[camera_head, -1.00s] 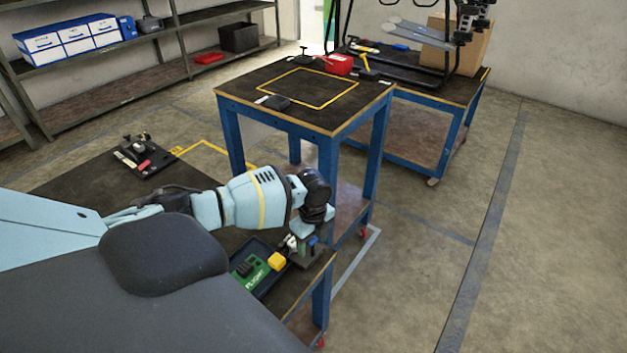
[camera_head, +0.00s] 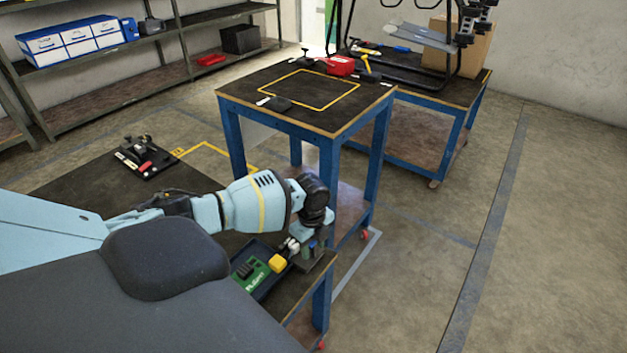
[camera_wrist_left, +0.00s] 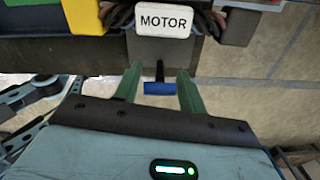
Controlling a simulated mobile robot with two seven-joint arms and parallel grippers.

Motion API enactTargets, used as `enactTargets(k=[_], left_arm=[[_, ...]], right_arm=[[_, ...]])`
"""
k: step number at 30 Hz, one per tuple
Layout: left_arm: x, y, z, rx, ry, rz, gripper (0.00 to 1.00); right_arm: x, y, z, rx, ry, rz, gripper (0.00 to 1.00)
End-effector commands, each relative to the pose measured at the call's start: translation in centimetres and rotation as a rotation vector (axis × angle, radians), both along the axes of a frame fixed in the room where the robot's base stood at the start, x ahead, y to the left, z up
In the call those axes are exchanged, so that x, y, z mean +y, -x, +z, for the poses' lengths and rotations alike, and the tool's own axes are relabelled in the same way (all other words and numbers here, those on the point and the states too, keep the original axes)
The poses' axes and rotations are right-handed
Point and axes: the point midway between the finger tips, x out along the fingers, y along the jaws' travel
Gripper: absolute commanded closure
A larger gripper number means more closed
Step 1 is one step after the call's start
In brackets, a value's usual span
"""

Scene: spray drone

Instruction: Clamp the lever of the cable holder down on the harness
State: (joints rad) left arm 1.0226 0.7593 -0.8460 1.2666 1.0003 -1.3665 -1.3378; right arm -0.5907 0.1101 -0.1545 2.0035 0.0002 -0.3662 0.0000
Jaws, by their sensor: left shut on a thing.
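The cable holder is a dark grey block (camera_wrist_left: 165,50) near the right end of the near bench; it also shows in the head view (camera_head: 313,260). A white tag reading MOTOR (camera_wrist_left: 164,21) is in front of part of it. The lever's blue crossbar (camera_wrist_left: 160,88) sticks out toward my wrist camera. Dark and brown harness cables (camera_wrist_left: 208,22) run beside the tag. The lever's exact tilt is unclear. My right gripper is out of view.
A tray with a green case (camera_head: 254,272) and a yellow block (camera_head: 278,263) lies just left of the holder. A black fixture (camera_head: 145,158) stands at the bench's far end. A blue-legged table (camera_head: 310,118) stands behind the arm.

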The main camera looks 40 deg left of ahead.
Motion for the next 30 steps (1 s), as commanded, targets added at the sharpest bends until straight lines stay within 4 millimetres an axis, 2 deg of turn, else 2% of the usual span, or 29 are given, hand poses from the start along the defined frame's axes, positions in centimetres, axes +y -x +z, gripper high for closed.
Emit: enactTargets(k=[8, 18, 30], left_arm=[[0.9, 0.2, -0.4, -0.014, 0.15, 0.005, 0.82], [2.2, 0.3, -1.0, -0.044, 0.4, 0.005, 0.82], [2.9, 0.2, -1.1, -0.065, 0.571, 0.003, 0.82]], right_arm=[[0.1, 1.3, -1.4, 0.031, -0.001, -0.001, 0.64], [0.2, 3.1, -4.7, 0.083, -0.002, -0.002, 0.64], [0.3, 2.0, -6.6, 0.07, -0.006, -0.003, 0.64]])
